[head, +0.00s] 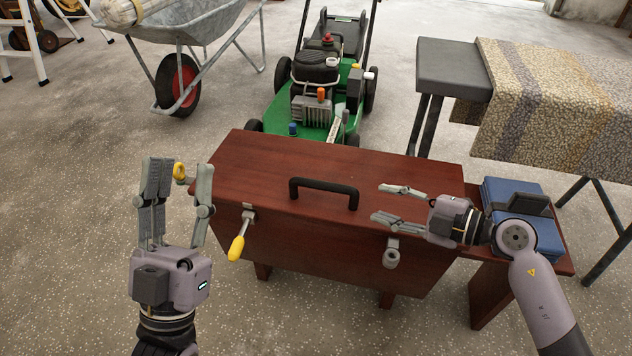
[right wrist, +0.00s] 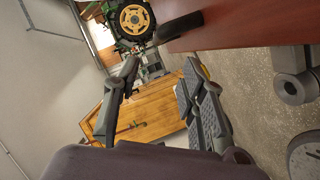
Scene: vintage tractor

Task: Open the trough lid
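The trough (head: 320,250) is a red-brown wooden chest on legs, and its flat lid (head: 260,160) looks closed. A black handle (head: 324,190) is on the lid near the front. The front has a left latch with a yellow grip (head: 237,248) hanging down and a grey right latch (head: 392,252). My left gripper (head: 181,168) is open, off the left end, near a yellow ring (head: 179,171) on a grey fitting. My right gripper (head: 379,203) is open and empty, right of the handle. The right wrist view shows the handle (right wrist: 178,27) beyond its fingers, apart from them.
A green mower (head: 325,85) stands behind the trough, with a wheelbarrow (head: 190,30) behind left. A blue box (head: 510,205) sits on a wooden surface (head: 545,240) at the right end. A table with a patterned cloth (head: 550,85) is behind right. Floor at front left is clear.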

